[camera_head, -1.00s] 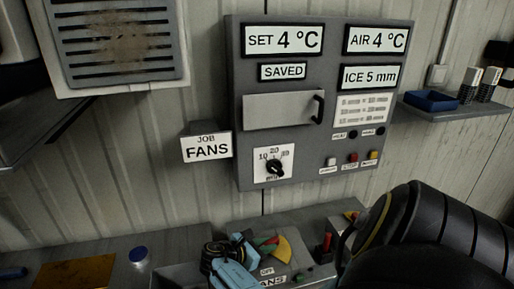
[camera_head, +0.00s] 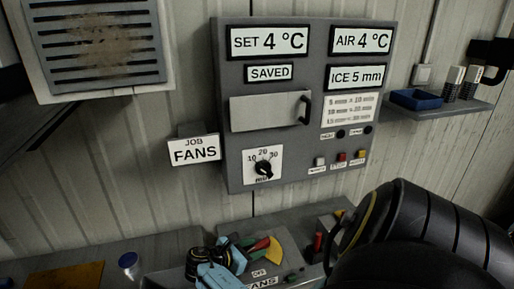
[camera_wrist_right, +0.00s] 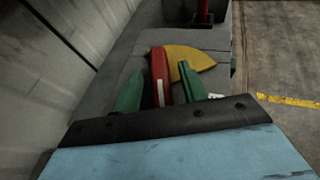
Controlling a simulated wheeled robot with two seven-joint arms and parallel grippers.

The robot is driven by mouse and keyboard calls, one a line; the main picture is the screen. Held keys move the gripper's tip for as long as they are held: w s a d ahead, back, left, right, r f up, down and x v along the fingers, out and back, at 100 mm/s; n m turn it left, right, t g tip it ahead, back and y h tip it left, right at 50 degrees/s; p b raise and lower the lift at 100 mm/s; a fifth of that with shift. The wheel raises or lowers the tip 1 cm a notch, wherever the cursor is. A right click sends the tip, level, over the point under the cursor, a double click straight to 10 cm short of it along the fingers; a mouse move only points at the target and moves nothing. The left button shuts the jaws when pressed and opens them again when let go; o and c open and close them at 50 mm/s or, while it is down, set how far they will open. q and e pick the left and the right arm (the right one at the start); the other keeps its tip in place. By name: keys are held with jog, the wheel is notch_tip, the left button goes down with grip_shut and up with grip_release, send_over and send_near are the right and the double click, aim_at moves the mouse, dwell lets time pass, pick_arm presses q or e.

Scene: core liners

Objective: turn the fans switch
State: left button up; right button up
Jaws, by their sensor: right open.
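The fans switch is a red handle (camera_head: 259,245) beside a yellow sector plate (camera_head: 274,250), on a grey box with labels reading OFF (camera_head: 259,272) and FANS (camera_head: 262,283). In the right wrist view the red handle (camera_wrist_right: 160,75) stands between the two green fingers of my right gripper (camera_wrist_right: 160,90), with the yellow plate (camera_wrist_right: 192,62) behind it. In the head view the light blue body of my right gripper (camera_head: 252,250) partly hides the box. My left gripper is not in view.
A wall panel (camera_head: 236,150) with displays and a dial (camera_head: 263,168) hangs above the box. A JOB FANS sign (camera_head: 194,150) is left of it. A shelf (camera_head: 440,108) holds a blue tray (camera_head: 416,98). A blue-topped jar (camera_head: 128,262) stands left of my gripper.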

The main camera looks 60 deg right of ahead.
jog(key=v, duration=0.5)
jog(key=shift+w+a+r, duration=0.1)
jog(key=shift+a+r, duration=0.05)
jog(key=shift+a, duration=0.25)
